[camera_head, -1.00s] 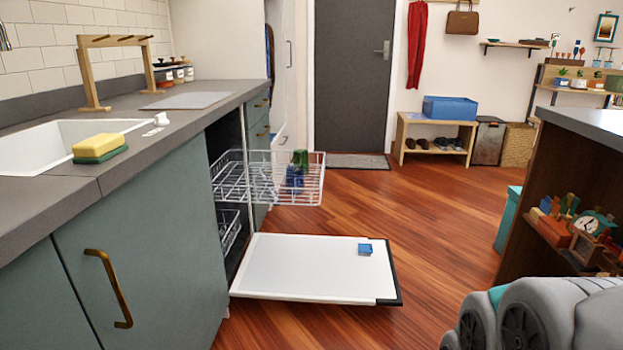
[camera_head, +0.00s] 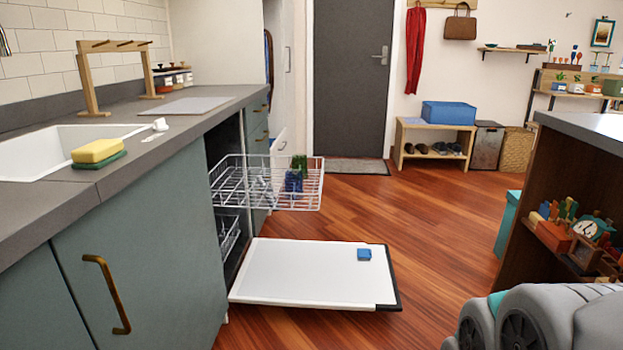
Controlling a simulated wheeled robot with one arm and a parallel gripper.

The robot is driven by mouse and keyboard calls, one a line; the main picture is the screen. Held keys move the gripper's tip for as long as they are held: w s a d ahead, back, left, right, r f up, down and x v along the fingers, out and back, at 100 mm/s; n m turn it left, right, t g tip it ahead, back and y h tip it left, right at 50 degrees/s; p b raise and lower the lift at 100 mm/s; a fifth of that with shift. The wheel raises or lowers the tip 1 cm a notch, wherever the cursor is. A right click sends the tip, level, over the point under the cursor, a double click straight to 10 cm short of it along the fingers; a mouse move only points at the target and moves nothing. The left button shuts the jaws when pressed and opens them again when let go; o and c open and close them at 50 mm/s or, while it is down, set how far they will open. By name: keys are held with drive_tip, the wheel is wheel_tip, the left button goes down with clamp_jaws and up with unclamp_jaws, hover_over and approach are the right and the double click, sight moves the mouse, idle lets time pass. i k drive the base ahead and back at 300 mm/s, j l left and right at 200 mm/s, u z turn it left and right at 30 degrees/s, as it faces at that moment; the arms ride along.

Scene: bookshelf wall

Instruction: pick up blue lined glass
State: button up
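A small blue glass-like item (camera_head: 293,182) stands in the right part of the pulled-out upper dishwasher rack (camera_head: 230,190). A green item (camera_head: 299,162) shows just behind or above it in the same rack. At this size I cannot tell whether either one has blue lines. My arm (camera_head: 545,325) shows folded at the lower right, but my gripper is not in the picture.
The dishwasher door (camera_head: 300,272) lies open low over the wood floor, with a small blue block (camera_head: 364,254) on it. The counter (camera_head: 190,125) runs along the left, with a sponge (camera_head: 98,151). A dark shelf unit (camera_head: 545,190) stands at the right. The floor between is clear.

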sight(293, 178)
drive_tip(key=i+u, duration=0.1)
drive_tip(key=u, duration=0.35)
drive_tip(key=i+l+u, duration=0.1)
drive_tip(key=u, duration=0.35)
drive_tip(key=i+l+u, duration=0.1)
drive_tip(key=u, duration=0.35)
drive_tip(key=l+u, duration=0.25)
drive_tip(key=u, duration=0.2)
drive_tip(key=i, duration=0.05)
